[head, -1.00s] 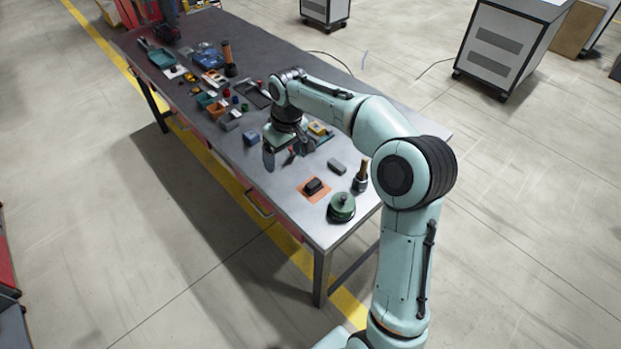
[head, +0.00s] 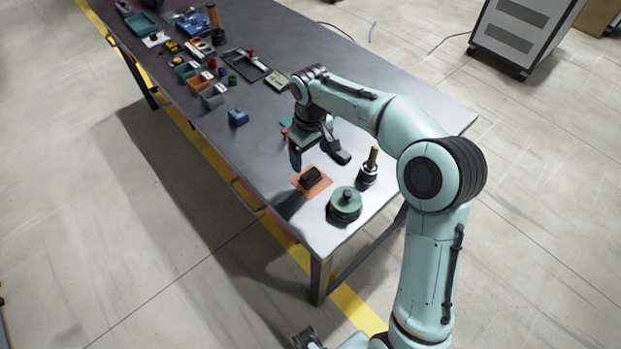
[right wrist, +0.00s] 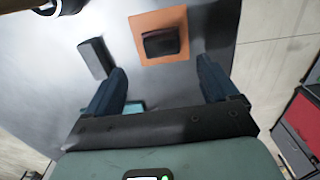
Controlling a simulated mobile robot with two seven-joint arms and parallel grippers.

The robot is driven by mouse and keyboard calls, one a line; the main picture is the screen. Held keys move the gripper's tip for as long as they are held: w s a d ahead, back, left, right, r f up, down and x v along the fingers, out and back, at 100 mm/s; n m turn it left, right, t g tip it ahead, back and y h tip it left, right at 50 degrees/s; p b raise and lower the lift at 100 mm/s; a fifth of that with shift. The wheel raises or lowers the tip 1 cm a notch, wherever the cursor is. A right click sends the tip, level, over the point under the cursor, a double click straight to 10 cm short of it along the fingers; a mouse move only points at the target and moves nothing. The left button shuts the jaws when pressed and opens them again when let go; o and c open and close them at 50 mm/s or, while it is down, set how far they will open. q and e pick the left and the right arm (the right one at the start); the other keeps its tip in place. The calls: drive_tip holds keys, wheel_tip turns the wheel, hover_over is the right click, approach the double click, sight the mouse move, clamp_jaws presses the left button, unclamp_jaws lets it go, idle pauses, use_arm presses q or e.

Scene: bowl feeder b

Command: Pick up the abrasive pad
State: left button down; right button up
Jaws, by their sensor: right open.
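The abrasive pad appears to be the dark block (head: 311,175) lying on a square orange mat (head: 325,186) near the table's front end. In the right wrist view the dark block (right wrist: 160,42) sits ahead of and between my fingers, apart from them. My right gripper (head: 313,154) is open and empty, pointing down just behind the mat. In the right wrist view its two blue-black fingers (right wrist: 160,88) are spread wide. A dark part of mine shows at the bottom edge of the head view; I cannot tell whether it is the left gripper.
A grey block (right wrist: 95,58) lies beside the mat, close to one finger. A wooden-handled tool (head: 369,168) and a round green object (head: 345,204) stand near the mat. A blue block (head: 238,117) and several bins and tools lie farther back. Bare tabletop lies left of the gripper.

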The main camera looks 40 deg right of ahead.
sight(310, 174)
drive_tip(key=shift+f, duration=0.9)
drive_tip(key=shift+s+a+f+b, duration=0.1)
drive_tip(key=shift+f+b, duration=0.1)
drive_tip(key=shift+f, duration=1.15)
drive_tip(key=shift+a+f+b, duration=0.1)
drive_tip(key=shift+f+b, duration=0.1)
drive_tip(key=shift+f, duration=1.1)
drive_tip(key=c, duration=1.3)
use_arm(q)
drive_tip(key=shift+s+f, duration=0.1)
drive_tip(key=shift+f, duration=0.4)
use_arm(e)
drive_tip(key=shift+o, duration=0.2)
drive_tip(key=shift+r, duration=0.1)
drive_tip(key=shift+r, duration=0.1)
